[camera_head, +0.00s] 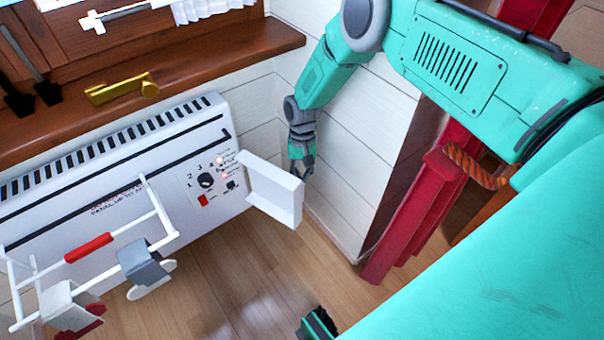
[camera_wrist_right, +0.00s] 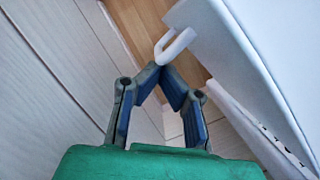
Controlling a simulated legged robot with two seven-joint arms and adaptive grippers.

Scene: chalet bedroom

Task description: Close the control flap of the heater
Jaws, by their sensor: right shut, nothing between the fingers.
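The white heater (camera_head: 110,180) stands under the window sill. Its control flap (camera_head: 272,190) stands open, swung out at the right of the control panel (camera_head: 210,183), which has a dark knob and a red switch. My right gripper (camera_head: 301,170) is just behind the flap, between it and the plank wall. In the right wrist view my right gripper (camera_wrist_right: 160,68) is shut and empty, its fingertips close beside a white hook-shaped piece on a white panel (camera_wrist_right: 235,50), apparently the flap. Whether they touch cannot be told. My left gripper is not clearly in view.
A white drying rack (camera_head: 95,250) with grey and red pieces is at the heater's front left. The wooden sill (camera_head: 200,70) overhangs the heater. A plank wall (camera_head: 340,180) and red boards stand close on the right. Wooden floor (camera_head: 240,270) is clear before the flap.

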